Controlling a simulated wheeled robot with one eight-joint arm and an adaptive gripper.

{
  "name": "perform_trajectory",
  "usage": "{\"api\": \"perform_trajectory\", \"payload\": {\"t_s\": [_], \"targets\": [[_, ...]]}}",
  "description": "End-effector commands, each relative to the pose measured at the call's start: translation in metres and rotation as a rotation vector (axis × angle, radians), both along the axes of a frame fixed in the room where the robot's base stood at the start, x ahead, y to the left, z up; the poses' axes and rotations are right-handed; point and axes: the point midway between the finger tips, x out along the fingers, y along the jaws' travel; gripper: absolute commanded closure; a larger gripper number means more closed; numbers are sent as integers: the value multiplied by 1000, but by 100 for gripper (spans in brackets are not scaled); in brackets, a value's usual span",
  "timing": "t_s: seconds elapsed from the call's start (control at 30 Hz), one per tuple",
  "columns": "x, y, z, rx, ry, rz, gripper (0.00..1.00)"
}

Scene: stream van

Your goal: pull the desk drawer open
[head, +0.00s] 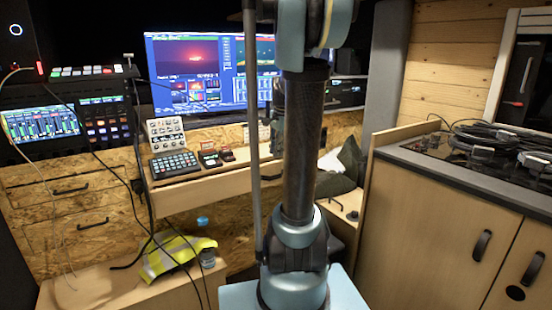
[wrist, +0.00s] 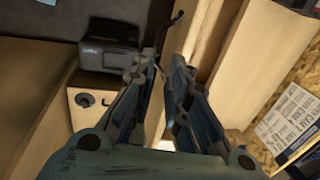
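The desk (head: 215,189) is light wood, with a plain front below its top. It stands behind my arm in the head view. No open gap shows along its front there; my arm covers its right part. My gripper (wrist: 166,62) shows in the wrist view with its two fingers apart and nothing clearly held between them. A thin dark curved piece (wrist: 176,25), possibly a handle, lies just beyond the fingertips beside a light wood face (wrist: 236,65). I cannot tell whether the fingers touch it. In the head view the gripper is mostly hidden behind my arm.
A keypad (head: 174,165) and small controls sit on the desk, before a monitor (head: 200,75). A wood cabinet (head: 425,225) closes off the right side. A yellow vest (head: 175,257) lies on a low box at left. Cables hang at left. A black device (wrist: 108,46) sits left of my fingers.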

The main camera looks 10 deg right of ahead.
Motion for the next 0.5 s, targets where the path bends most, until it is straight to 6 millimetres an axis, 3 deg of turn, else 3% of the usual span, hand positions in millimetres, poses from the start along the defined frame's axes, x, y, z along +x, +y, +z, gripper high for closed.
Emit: {"api": "perform_trajectory", "payload": {"t_s": [0.5], "targets": [[-3, 1, 7, -1, 0, 6, 85]]}}
